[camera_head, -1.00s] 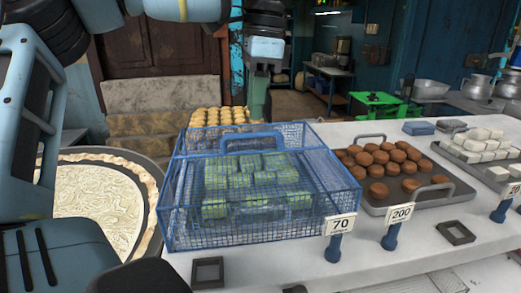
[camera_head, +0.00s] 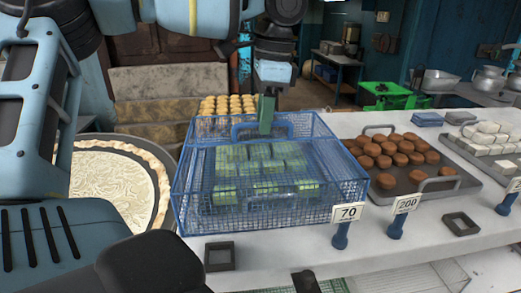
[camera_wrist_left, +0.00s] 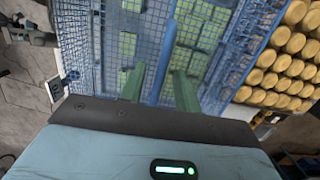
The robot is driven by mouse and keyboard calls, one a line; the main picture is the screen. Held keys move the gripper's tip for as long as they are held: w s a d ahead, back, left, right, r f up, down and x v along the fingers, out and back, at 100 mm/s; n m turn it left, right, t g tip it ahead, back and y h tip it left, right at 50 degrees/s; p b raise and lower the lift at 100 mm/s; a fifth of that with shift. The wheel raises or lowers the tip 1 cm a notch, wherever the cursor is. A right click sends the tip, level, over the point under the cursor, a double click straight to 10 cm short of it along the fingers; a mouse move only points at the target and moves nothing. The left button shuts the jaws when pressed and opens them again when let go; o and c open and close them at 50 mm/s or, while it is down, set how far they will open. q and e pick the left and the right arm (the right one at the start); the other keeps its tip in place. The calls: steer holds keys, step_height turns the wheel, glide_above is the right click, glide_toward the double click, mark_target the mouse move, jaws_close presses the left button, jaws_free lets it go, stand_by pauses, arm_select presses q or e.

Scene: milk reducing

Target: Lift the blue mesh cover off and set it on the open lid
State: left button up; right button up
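The blue mesh cover (camera_head: 270,208) stands over several green blocks (camera_head: 262,165) on the white counter, with a raised handle (camera_head: 295,131) on top. It also shows in the left wrist view (camera_wrist_left: 75,30). My left gripper (camera_head: 267,130) points down at the handle. In the left wrist view its two green fingers (camera_wrist_left: 159,88) stand apart, one on each side of the blue handle bar (camera_wrist_left: 158,78), with gaps showing, so it is open around the bar. I cannot make out an open lid.
A wide round pan of pale liquid (camera_head: 112,190) lies left of the cover. Right of it stand a tray of brown sweets (camera_head: 407,180) and price signs 70 (camera_head: 347,213) and 200 (camera_head: 405,204). Yellow sweets (camera_head: 227,105) are behind. A small black frame (camera_head: 219,257) lies in front.

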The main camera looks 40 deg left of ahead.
arm_select(q)
steer(key=shift+a+f, duration=0.1)
steer(key=shift+f, duration=0.95)
jaws_close()
